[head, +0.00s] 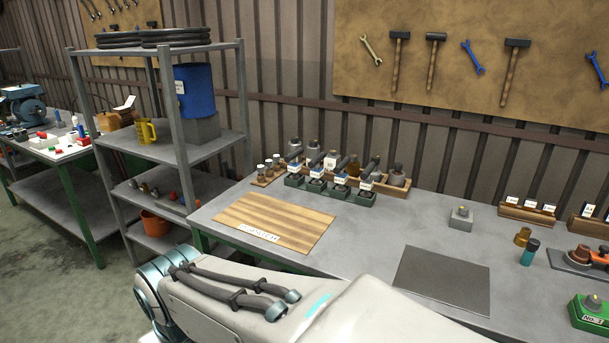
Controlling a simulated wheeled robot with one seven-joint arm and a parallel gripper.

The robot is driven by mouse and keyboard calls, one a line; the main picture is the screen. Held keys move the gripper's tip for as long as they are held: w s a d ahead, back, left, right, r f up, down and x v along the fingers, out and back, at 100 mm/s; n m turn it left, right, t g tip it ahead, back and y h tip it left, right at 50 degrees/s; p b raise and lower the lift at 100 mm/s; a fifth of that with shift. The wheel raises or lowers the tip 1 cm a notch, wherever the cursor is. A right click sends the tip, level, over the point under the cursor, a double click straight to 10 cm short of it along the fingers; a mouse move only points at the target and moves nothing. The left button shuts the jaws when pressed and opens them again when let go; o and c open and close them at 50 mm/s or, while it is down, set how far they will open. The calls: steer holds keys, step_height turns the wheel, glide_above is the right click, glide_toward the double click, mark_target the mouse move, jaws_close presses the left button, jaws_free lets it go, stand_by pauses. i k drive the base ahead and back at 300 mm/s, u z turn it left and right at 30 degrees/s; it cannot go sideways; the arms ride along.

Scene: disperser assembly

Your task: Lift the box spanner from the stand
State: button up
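I cannot tell for certain which item is the box spanner. A small grey block (460,222) on the right half of the workbench has a short metal piece (462,210) standing upright in its top; this may be the stand and spanner. A short teal cylinder (529,254) with a dark top and a small brass cylinder (522,236) stand to its right. My gripper is out of view. A pale link of my own arm crosses the bottom of the head view and covers part of the bench's front.
A wooden board (285,215) lies on the left of the workbench (370,225). Behind it stand a wooden rack (400,188) and green trays (361,198). A dark flat plate (442,280) lies front right. A metal shelf (215,150) stands left. The bench middle is clear.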

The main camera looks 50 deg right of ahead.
mark_target(367, 184)
steer(key=z, duration=0.55)
steer(key=i, duration=0.9)
steer(key=z, duration=1.55)
steer(key=i, duration=0.55)
steer(key=z, duration=0.45)
